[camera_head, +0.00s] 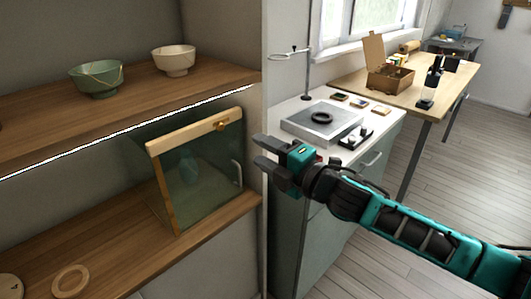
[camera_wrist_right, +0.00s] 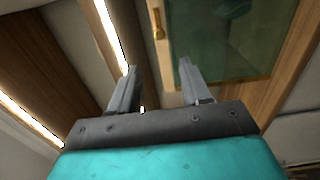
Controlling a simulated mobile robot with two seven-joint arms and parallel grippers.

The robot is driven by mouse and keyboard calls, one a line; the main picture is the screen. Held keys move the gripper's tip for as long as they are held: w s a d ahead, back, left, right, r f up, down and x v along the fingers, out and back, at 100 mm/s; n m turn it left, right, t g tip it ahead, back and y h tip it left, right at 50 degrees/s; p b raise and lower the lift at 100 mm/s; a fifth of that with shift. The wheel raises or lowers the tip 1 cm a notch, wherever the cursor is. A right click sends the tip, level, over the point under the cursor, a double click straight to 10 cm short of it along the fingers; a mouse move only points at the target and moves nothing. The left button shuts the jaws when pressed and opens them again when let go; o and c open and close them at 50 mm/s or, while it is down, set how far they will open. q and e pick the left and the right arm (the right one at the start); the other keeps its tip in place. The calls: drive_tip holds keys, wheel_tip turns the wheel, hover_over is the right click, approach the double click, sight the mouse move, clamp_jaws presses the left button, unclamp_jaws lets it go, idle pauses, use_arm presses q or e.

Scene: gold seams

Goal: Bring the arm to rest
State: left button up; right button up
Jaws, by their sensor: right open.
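My right gripper (camera_head: 262,153) is open with nothing between its fingers. Its arm comes in from the lower right in the head view. The gripper is in front of the right end of the wooden shelves, close to the glass-fronted cabinet (camera_head: 205,165). In the right wrist view the two fingers (camera_wrist_right: 157,88) are spread apart, with the cabinet's glass (camera_wrist_right: 225,40) and small brass knob (camera_wrist_right: 157,24) beyond them. A dim vase shape (camera_head: 188,165) shows behind the glass. My left gripper is not in view.
A green bowl (camera_head: 97,80) and a cream bowl (camera_head: 174,61) stand on the upper shelf (camera_head: 130,100). A wooden ring (camera_head: 70,281) lies on the lower shelf. Right of the shelves are a drawer unit (camera_head: 310,225) and a wooden table (camera_head: 420,85) with a box (camera_head: 390,80). Floor is open at right.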

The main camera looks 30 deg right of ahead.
idle(0.4)
drive_tip(key=s+a+f+m+g+h, duration=0.2)
drive_tip(key=s+f+m, duration=0.7)
drive_tip(key=f, duration=0.5)
drive_tip(key=s+a+f+m+g+h, duration=0.2)
drive_tip(key=s+a+f+m+g, duration=0.1)
drive_tip(key=s+f+m, duration=0.7)
wheel_tip(320, 180, down, 5)
drive_tip(key=shift+s+a+r+m+g, duration=0.15)
drive_tip(key=shift+s+m+g, duration=0.15)
drive_tip(key=shift+s+g, duration=0.3)
drive_tip(key=shift+c, duration=0.2)
